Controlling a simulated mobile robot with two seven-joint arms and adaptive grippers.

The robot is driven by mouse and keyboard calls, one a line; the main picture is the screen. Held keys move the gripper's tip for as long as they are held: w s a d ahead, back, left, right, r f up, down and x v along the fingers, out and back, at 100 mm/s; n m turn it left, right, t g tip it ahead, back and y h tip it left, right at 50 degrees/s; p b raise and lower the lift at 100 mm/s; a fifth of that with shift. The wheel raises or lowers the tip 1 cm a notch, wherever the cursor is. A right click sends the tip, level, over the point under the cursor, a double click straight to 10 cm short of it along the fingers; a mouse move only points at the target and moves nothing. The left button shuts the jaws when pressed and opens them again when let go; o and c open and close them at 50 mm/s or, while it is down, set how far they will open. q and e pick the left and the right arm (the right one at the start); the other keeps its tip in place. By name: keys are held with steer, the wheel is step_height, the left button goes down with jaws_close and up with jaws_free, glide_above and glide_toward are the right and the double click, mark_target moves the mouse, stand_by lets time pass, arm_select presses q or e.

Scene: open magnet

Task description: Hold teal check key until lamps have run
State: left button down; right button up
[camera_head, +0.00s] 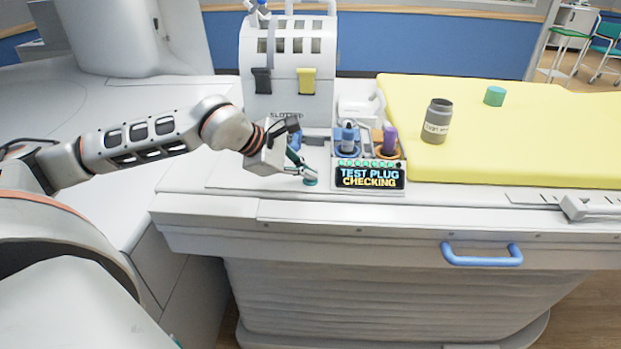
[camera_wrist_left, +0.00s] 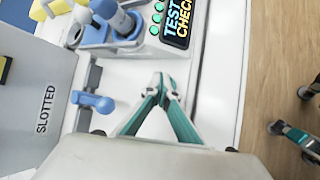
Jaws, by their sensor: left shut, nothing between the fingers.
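My left gripper (camera_head: 307,176) is shut and empty, its fingertips pointing down at the teal check key (camera_head: 311,182) on the white table top. The tips appear to be on the key; how far it is pressed I cannot tell. In the left wrist view the closed teal fingers (camera_wrist_left: 164,92) hide the key. Right of it stands the test box with a display (camera_head: 370,177) reading "TEST PLUG CHECKING". Above the display is a row of lamps (camera_head: 370,163), several of them green. A blue plug (camera_head: 348,138) and a purple plug (camera_head: 389,140) stand in the box's sockets. My right gripper is out of view.
A grey-white rack marked "SLOTTED" (camera_head: 288,85) stands behind, with a black clip and a yellow clip (camera_head: 306,80). A small blue part (camera_wrist_left: 92,101) lies near the gripper.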

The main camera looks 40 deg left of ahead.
mark_target(308, 181)
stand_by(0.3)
arm_select(q)
steer(key=shift+r+p, duration=0.4)
steer(key=shift+r, duration=0.45)
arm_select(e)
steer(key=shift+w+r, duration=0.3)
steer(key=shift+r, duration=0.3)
arm_select(q)
steer(key=shift+r, duration=0.5)
steer(key=shift+r+p, duration=1.3)
steer(key=shift+r, duration=0.8)
steer(key=shift+f, duration=0.1)
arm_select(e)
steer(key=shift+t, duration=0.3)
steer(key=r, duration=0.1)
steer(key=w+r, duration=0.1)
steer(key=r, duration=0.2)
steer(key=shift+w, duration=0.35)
